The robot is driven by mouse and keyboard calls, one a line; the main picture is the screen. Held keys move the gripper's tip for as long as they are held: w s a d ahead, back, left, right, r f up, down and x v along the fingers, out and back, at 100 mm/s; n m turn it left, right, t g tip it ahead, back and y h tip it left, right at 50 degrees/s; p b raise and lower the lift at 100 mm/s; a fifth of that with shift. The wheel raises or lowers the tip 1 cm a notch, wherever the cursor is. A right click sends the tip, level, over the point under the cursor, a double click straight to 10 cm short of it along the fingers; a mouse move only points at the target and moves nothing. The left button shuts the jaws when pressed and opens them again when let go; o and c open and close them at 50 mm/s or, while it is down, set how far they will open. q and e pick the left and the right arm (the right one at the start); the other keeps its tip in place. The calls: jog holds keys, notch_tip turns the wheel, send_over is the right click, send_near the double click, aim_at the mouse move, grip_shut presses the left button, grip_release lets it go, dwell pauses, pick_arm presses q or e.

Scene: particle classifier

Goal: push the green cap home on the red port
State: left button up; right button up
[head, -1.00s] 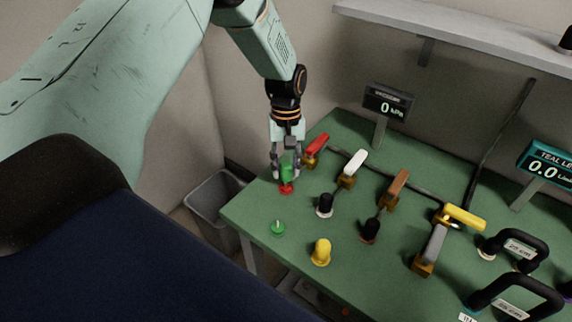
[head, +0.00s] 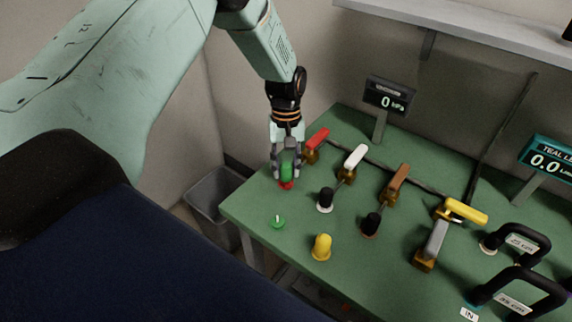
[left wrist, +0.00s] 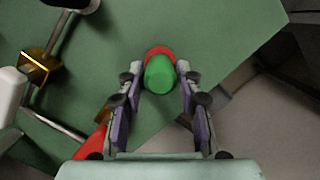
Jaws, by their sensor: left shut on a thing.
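The green cap (head: 287,171) is held between the fingers of my left gripper (head: 286,174), directly over the red port (head: 286,186). In the left wrist view the green cap (left wrist: 160,74) sits between the fingertips of my left gripper (left wrist: 160,84), and the red port's rim (left wrist: 160,50) shows behind it. The cap looks upright and seems to touch the port, but how far it is seated cannot be told. My right gripper is not in view.
A red-handled valve (head: 316,140) stands close to the right of my left gripper. Black-capped ports (head: 326,198), a yellow cap (head: 322,247) and a small green piece (head: 278,222) stand on the green table (head: 300,215). A grey bin (head: 212,192) is below the left edge.

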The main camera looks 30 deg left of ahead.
pick_arm(q)
jog(key=shift+f, duration=0.55)
jog(key=o, duration=1.1)
jog(key=shift+o, duration=0.2)
jog(key=shift+r, duration=0.15)
notch_tip(320, 180, up, 12)
jog(key=w+a, duration=0.1)
jog(key=shift+w+f, duration=0.2)
jog(key=shift+w, duration=0.2)
jog(key=shift+s, duration=0.1)
